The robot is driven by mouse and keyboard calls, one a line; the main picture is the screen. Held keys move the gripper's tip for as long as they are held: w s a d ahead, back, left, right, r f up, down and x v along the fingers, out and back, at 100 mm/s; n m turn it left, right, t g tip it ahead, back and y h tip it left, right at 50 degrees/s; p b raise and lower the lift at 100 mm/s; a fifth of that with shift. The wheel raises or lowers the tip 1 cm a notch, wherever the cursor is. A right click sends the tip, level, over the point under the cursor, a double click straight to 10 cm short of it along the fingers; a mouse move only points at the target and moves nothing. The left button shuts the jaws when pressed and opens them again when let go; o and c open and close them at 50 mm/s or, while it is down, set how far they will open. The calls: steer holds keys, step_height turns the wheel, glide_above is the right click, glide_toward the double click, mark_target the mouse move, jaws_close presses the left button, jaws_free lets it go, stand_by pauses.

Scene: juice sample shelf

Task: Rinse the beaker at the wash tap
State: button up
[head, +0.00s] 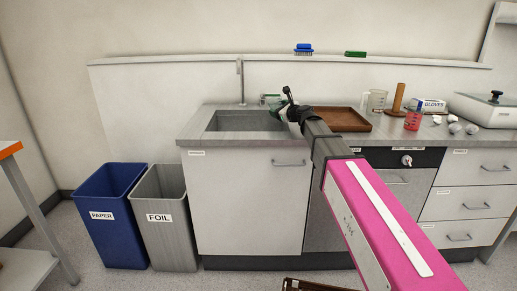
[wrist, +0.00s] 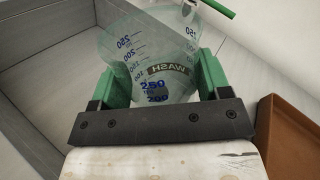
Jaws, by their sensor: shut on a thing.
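My gripper (wrist: 160,82) has green fingers on both sides of a clear beaker (wrist: 150,55) with blue volume marks. It is shut on the beaker. A dark label reading WASH shows at the beaker; whether it is on the glass or behind it is unclear. In the head view my gripper (head: 284,106) is at the right end of the sink (head: 228,121), partly hidden by my wrist. The wash tap (head: 241,80), a thin upright spout, stands behind the sink, left of my gripper. I see no water stream and cannot tell the beaker's contents.
A brown tray (head: 349,126) lies right of the sink, close to my gripper. Beyond it stand a clear jug (head: 378,99), a wooden peg (head: 397,99) and a beaker of red liquid (head: 414,119). Blue (head: 304,48) and green (head: 355,53) brushes lie on the back ledge.

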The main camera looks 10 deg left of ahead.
steer(key=m, duration=0.1)
steer(key=w+d+r+m+b, duration=0.1)
steer(key=m, duration=0.1)
steer(key=d+r+m+y, duration=0.1)
steer(key=m, duration=0.1)
steer(key=shift+w+d, duration=0.15)
steer(key=shift+w, duration=0.2)
steer(key=shift+s, duration=0.1)
stand_by(0.6)
